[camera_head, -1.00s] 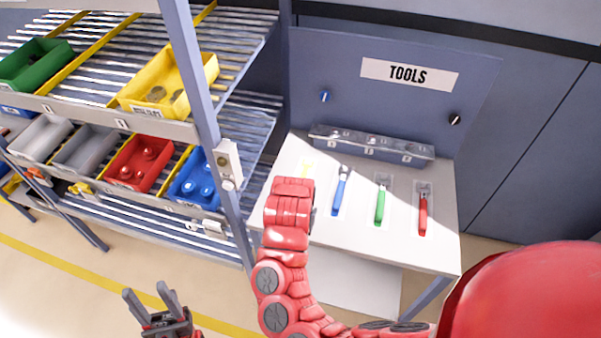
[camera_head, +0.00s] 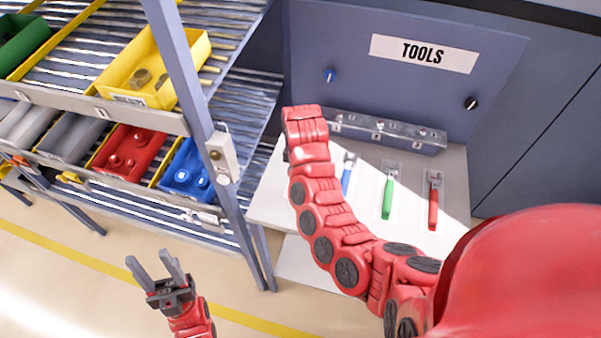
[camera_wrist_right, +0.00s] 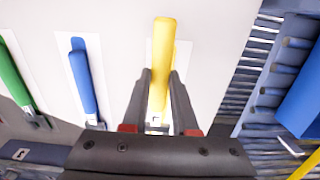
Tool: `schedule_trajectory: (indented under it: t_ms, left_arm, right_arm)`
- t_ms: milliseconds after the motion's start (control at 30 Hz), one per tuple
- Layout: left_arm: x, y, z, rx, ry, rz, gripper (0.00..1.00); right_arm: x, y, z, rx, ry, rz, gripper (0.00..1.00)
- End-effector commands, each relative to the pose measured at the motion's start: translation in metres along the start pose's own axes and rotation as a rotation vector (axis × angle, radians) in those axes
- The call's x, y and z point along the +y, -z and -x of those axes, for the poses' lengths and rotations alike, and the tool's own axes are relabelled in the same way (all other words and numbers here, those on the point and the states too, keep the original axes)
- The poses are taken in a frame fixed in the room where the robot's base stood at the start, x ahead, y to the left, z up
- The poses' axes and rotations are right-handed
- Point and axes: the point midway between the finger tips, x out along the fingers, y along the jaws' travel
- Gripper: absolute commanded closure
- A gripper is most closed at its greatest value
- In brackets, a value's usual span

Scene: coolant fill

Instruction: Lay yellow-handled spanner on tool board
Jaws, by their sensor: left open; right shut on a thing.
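The yellow-handled spanner (camera_wrist_right: 162,62) shows in the right wrist view, its handle upright in the picture over a pale rectangular marking. My right gripper (camera_wrist_right: 161,78) is shut on it, a finger on each side of the handle. Whether the spanner touches the surface is unclear. The white tool board (camera_head: 268,200) lies below the TOOLS sign; my right arm hides the spanner and right gripper in the head view. My left gripper (camera_head: 158,272) is open and empty over the floor at lower left.
Blue (camera_head: 346,178), green (camera_head: 388,198) and red (camera_head: 433,205) handled spanners lie side by side on the board. A grey bar (camera_head: 390,132) runs along its back. A rack post (camera_head: 195,100) and shelves with bins, including a yellow bin (camera_head: 155,72), stand at left.

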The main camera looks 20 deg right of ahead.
Motion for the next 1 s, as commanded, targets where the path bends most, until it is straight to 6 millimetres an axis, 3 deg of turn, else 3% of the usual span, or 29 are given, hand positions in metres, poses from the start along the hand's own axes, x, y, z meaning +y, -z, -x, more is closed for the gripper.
schedule_trajectory:
  t_ms: [33,200,600,700,833,1000]
  left_arm:
    - [0.001,-0.002,0.012,0.000,0.000,0.000,0.50]
    - [0.002,-0.005,0.030,0.000,0.000,0.000,0.50]
    - [0.003,-0.009,0.051,0.000,0.000,0.000,0.50]
    - [0.001,-0.004,0.025,0.001,0.000,0.000,0.50]
    - [0.001,-0.003,0.019,0.000,0.000,0.000,0.50]
    - [0.001,-0.004,0.021,0.000,0.000,0.000,0.50]
  right_arm:
    - [-0.001,0.011,-0.006,0.007,-0.005,0.002,1.00]
    - [-0.007,0.034,-0.008,0.007,-0.003,0.000,1.00]
    - [-0.013,0.055,-0.007,0.004,0.002,-0.001,1.00]
    - [-0.011,0.051,-0.017,-0.006,-0.003,0.000,1.00]
    - [-0.011,0.052,-0.034,-0.003,-0.002,0.000,1.00]
    - [-0.012,0.053,-0.040,0.000,0.001,-0.001,1.00]
